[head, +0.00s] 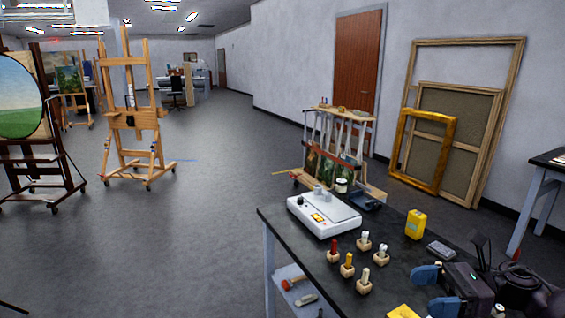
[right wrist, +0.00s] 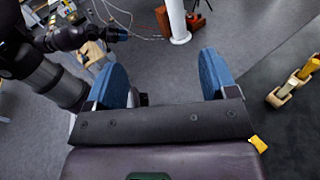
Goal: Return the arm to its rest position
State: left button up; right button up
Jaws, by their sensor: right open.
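My right gripper (head: 434,290) is at the lower right of the head view, above the right part of the dark-topped table (head: 318,262). Its two blue fingers stand apart with nothing between them. The right wrist view shows the same open, empty gripper (right wrist: 163,80) with bare grey floor beyond the fingers. The left gripper is not in the head view.
The table holds a white device (head: 325,213), several small bottles in wooden blocks, a yellow container (head: 415,224) and a grey box (head: 440,249). A yellow piece (head: 404,312) lies at the front edge. Easels stand left; a frame rack (head: 340,150) stands behind. Floor between is clear.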

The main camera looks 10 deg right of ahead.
jog(key=s+a+f+n+t+h, duration=0.15)
jog(key=f+n+t+h, duration=0.35)
jog(key=n, duration=0.6)
jog(key=s+f+n+t+h, duration=0.1)
jog(key=s+f+n+h, duration=0.15)
jog(key=n+h, duration=0.6)
jog(key=s+f+n+t+h, duration=0.1)
jog(key=f+n+t+h, duration=0.3)
jog(key=n, duration=0.9)
jog(key=s+a+f+m+g, duration=0.3)
jog(key=s+m+g, duration=0.2)
jog(key=s, duration=0.3)
jog(key=s+a+f+m+g, duration=0.3)
jog(key=s+m+g, duration=0.3)
jog(key=s, duration=0.1)
pick_arm(q)
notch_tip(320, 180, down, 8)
jog(key=b, duration=0.8)
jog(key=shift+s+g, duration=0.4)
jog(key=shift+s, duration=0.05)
pick_arm(e)
jog(key=w+f+t, duration=0.3)
jog(key=f, duration=0.6)
jog(key=w+f+n+t, duration=0.1)
jog(key=w+f+t, duration=0.3)
jog(key=f, duration=0.5)
jog(key=shift+a+f+t+y, duration=0.25)
jog(key=shift+a+t+y, duration=0.1)
jog(key=shift+y, duration=0.1)
